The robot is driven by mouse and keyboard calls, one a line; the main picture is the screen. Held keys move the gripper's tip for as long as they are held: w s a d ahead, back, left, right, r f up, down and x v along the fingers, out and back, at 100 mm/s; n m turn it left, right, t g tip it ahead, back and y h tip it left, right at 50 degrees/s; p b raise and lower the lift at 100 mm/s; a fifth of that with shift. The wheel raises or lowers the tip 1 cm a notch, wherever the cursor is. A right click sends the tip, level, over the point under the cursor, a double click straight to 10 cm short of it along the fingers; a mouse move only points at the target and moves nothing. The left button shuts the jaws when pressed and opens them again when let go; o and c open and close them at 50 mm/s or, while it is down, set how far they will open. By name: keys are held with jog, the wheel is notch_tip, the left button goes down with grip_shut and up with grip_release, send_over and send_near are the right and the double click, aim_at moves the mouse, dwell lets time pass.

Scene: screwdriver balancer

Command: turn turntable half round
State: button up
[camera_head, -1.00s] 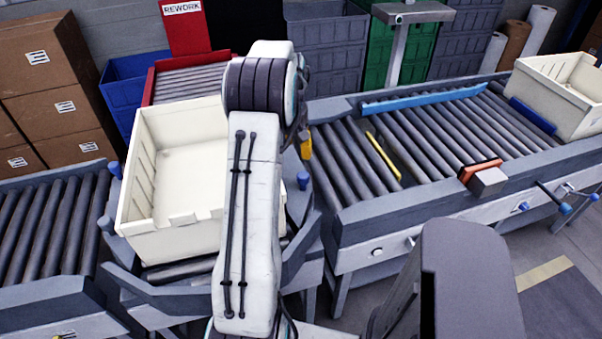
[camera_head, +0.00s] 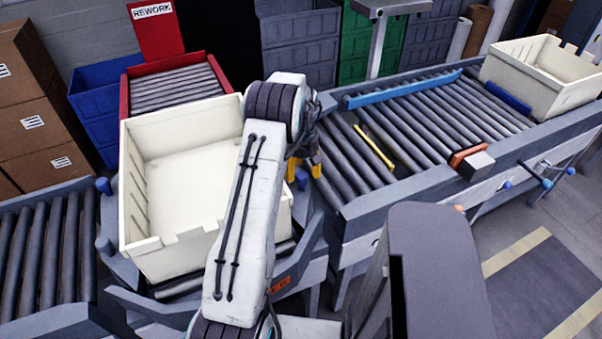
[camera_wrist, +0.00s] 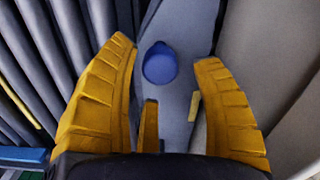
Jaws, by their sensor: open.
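The turntable (camera_head: 318,243) is a grey frame with rollers, between the conveyors. A cream tote (camera_head: 185,245) sits on it, empty as far as I can see. Blue knobs stand at its corners, one on the left (camera_head: 103,185) and one on the right (camera_head: 301,178). My gripper (camera_head: 304,176) is open at the right knob, its yellow fingers pointing down. In the wrist view the blue knob (camera_wrist: 160,64) lies between the spread fingertips (camera_wrist: 166,52), and I see no contact. My arm hides the tote's right part and some of the turntable.
A roller conveyor (camera_head: 340,165) with a yellow strip (camera_head: 374,147) and blue rail (camera_head: 405,88) runs right, bearing another cream tote (camera_head: 545,72). A red-framed rework lane (camera_head: 128,98) lies behind; another conveyor (camera_head: 45,250) is left. Open floor (camera_head: 545,285) lies at lower right.

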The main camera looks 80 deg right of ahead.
jog(key=shift+f, duration=1)
jog(key=shift+c, duration=0.3)
grip_shut()
